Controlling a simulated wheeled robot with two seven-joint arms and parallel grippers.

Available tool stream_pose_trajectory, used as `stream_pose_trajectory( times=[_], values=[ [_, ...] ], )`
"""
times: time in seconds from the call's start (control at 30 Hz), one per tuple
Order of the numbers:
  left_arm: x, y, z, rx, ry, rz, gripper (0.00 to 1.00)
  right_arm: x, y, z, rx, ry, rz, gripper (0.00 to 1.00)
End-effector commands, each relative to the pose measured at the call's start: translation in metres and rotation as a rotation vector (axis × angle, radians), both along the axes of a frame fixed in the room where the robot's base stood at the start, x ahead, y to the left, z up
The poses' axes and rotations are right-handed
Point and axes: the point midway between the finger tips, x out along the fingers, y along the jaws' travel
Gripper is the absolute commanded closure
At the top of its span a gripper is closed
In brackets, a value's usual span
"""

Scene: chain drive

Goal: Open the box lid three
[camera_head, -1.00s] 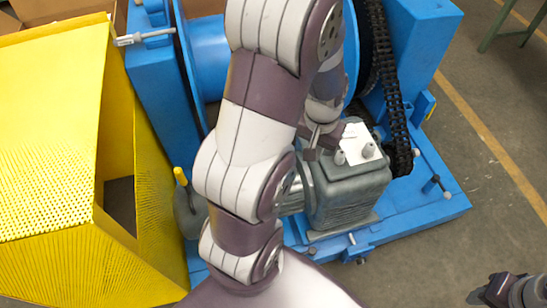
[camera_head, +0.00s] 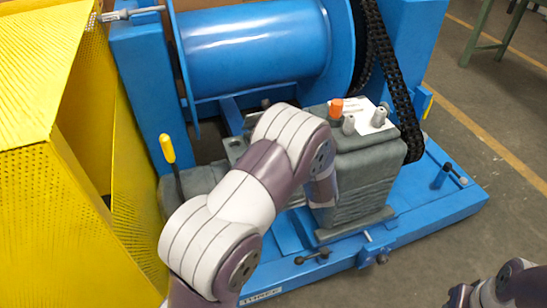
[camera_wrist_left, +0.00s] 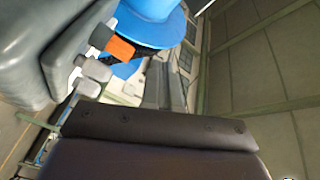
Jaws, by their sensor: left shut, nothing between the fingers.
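A grey ribbed box (camera_head: 365,175) stands on the blue machine base (camera_head: 425,205) in the head view. On its top are an orange-capped peg (camera_head: 336,110), two grey pegs (camera_head: 379,117) and a white sheet (camera_head: 362,108). In the left wrist view my left gripper (camera_wrist_left: 155,132) is a dark shut bar, holding nothing. The orange peg (camera_wrist_left: 121,48) shows beyond it. My right gripper (camera_head: 462,295) is at the lower right, its fingers unclear.
A yellow perforated guard (camera_head: 40,190) stands at the left, beside a yellow-handled lever (camera_head: 168,150). A large blue drum (camera_head: 255,45) and a black chain (camera_head: 398,85) stand behind the box. A label (camera_head: 262,296) on the base's front edge seems to read THREE.

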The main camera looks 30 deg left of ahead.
Motion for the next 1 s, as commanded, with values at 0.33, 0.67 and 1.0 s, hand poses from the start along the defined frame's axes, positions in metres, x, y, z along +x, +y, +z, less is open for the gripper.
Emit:
stream_pose_trajectory(
  times=[0.33, 0.67, 1.0],
  values=[
    [-0.066, 0.021, -0.109, 0.732, -0.182, 0.524, 1.00, 0.000, 0.000, -0.130, 0.000, 0.000, 0.000, 0.57],
    [-0.044, 0.051, -0.077, 0.749, -0.187, 0.544, 1.00, 0.000, 0.000, -0.124, 0.000, 0.000, 0.000, 0.57],
    [-0.007, 0.094, -0.039, 0.748, -0.188, 0.541, 1.00, 0.000, 0.000, -0.153, 0.000, 0.000, 0.000, 0.57]
  ],
)
